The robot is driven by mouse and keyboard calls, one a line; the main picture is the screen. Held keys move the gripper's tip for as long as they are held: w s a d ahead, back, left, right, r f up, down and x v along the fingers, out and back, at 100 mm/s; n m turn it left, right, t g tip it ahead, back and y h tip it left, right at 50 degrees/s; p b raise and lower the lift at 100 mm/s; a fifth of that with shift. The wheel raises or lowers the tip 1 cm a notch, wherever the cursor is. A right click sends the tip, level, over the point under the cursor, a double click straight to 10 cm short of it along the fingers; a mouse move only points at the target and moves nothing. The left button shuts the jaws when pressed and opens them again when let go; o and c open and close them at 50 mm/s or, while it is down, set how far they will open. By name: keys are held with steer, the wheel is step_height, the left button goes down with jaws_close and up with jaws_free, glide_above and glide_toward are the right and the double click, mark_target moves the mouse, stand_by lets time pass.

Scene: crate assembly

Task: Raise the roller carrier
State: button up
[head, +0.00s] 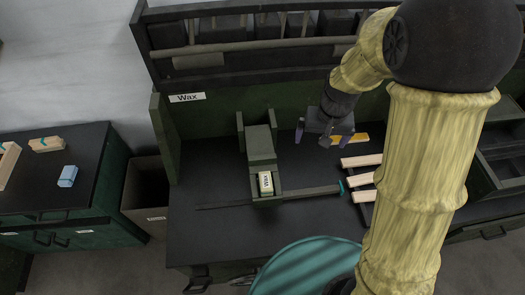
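A dark green fixture (262,142) stands on the black worktop in the middle of the head view. The exact finger gap and height are hard to judge.
A yellow-orange piece (350,139) lies close behind my gripper. Several pale wooden strips (361,160) lie right of the fixture. A flat dark bar (312,191) runs beside it. A side cabinet (85,193) holds a blue block (67,176). The worktop's left part is clear.

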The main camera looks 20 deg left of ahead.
steer(key=w+a+n+p, duration=0.1)
steer(key=w+a+p, duration=0.1)
steer(key=a, duration=0.6)
steer(key=n+p, duration=0.2)
glide_above(263, 157)
steer(key=shift+s+a+f+g+h, duration=0.1)
steer(key=shift+f+g+h, duration=0.25)
steer(key=shift+f, duration=0.45)
step_height(263, 157, down, 18)
steer(key=p, duration=0.4)
steer(key=shift+r, duration=0.25)
steer(key=c, duration=1.1)
steer(key=shift+m, duration=0.3)
steer(key=shift+c, duration=0.2)
